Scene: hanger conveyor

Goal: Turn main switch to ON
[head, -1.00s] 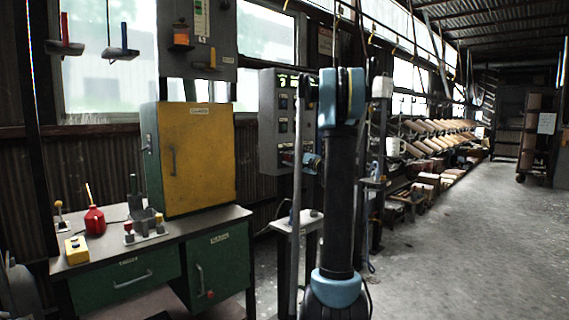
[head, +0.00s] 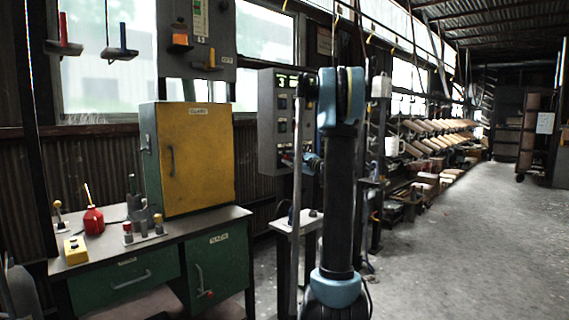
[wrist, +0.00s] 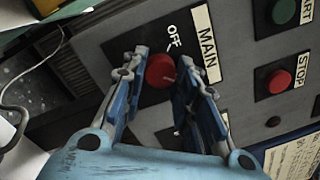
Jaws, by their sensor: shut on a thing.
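The main switch is a round red knob (wrist: 160,72) on a black plate, beside the white MAIN label (wrist: 206,42) in the wrist view. The word OFF is printed near the knob. A small pale mark shows on the knob's face; its exact heading is hard to tell. My gripper (wrist: 160,58) has its two blue-and-grey fingers on either side of the knob and is shut on it. Any ON marking is hidden. In the head view, the grey control box (head: 267,120) stands behind my arm, with my gripper (head: 306,162) at its lower part, partly hidden.
A red STOP button (wrist: 279,80) and a green START button (wrist: 284,11) sit to the right on the same panel. A yellow cabinet (head: 198,155) stands on a green workbench at left. The floor at right is clear.

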